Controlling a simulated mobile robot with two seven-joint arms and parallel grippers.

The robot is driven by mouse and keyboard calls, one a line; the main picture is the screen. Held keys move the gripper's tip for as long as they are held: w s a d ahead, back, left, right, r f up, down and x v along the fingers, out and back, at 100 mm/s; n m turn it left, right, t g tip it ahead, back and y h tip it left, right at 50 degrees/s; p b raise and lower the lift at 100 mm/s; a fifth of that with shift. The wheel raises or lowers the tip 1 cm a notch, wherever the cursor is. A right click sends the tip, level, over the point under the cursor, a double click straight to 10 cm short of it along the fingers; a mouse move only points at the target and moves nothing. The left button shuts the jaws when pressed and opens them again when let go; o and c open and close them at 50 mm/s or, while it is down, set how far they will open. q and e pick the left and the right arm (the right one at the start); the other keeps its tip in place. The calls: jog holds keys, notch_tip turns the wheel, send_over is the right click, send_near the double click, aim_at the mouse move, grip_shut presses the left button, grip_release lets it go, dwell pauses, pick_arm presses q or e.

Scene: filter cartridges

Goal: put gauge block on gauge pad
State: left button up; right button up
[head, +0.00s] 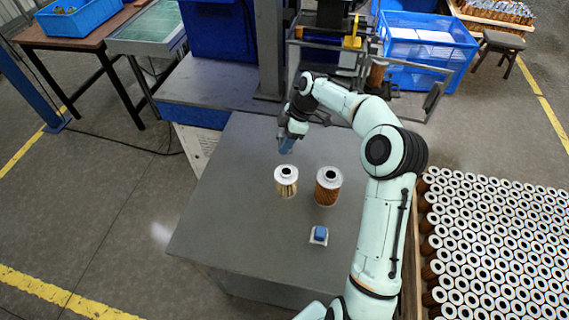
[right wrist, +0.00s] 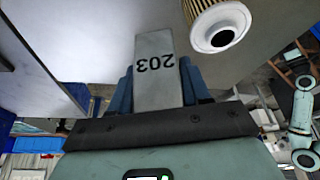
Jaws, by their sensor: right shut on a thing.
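My right gripper (head: 287,146) is shut on a grey gauge block (right wrist: 155,68) marked 203, which sits between its blue fingers in the right wrist view. In the head view the gripper hangs over the back part of the grey table, and the block is hard to make out there. A small white square piece with a blue top (head: 319,235), which looks like the gauge pad, lies near the table's front right, apart from the gripper. My left gripper is not in view.
Two filter cartridges, a pale one (head: 286,182) and a brown one (head: 327,187), stand between the gripper and the white-and-blue piece. The grey table (head: 230,215) is bare on its left. Many cartridges (head: 490,240) stand in rows at right.

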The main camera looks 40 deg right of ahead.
notch_tip(320, 180, down, 6)
jog(key=shift+w+f, duration=0.1)
jog(key=shift+w, duration=0.05)
jog(key=shift+f, duration=2.15)
jog(key=shift+f, duration=0.15)
jog(key=o, duration=1.1)
